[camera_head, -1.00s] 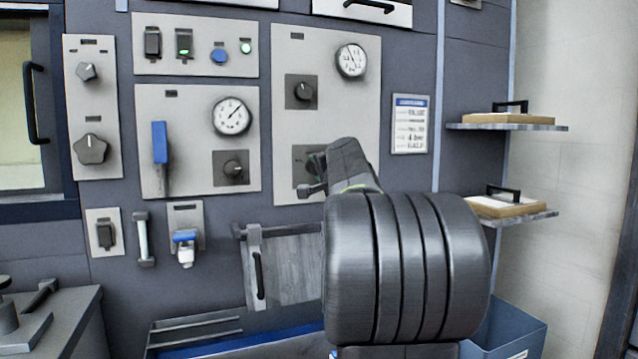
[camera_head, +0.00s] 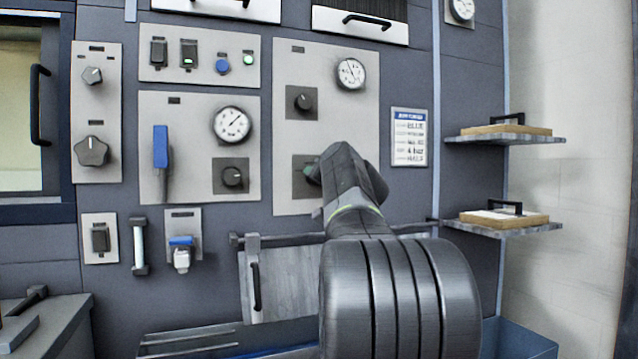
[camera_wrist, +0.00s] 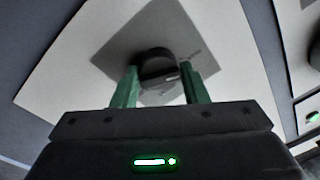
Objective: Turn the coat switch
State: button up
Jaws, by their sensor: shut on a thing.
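A round black rotary knob (camera_wrist: 157,63) on a square dark plate (camera_wrist: 130,40) sits between the two green fingers of my gripper (camera_wrist: 160,82) in the wrist view. The fingers are shut on the knob, one at each side. In the head view the knob's plate (camera_head: 300,180) is the lower one on the tall grey panel (camera_head: 292,130), below another knob and a gauge. My wrist hides most of this knob and my fingertips there. I cannot read a label that names the coat switch.
A similar black knob (camera_head: 303,100) is just above, and another (camera_head: 232,176) is on the panel to the left. A blue-handled lever (camera_head: 160,148) is further left. A grey hinged flap (camera_head: 278,278) lies below. Two shelves (camera_head: 505,138) stick out at the right.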

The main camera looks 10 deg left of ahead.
jog(key=shift+f, duration=0.25)
jog(key=o, duration=0.9)
jog(key=shift+w, duration=0.1)
jog(key=shift+o, duration=0.2)
jog(key=shift+r, duration=0.15)
jog(key=shift+d, duration=0.1)
jog(key=v, duration=1.3)
jog(key=shift+s, duration=0.4)
jog(key=shift+d, duration=0.15)
jog(key=x, duration=1.3)
jog(key=shift+w+a, duration=0.25)
jog(key=shift+w, duration=0.1)
jog(key=shift+s+d, duration=0.1)
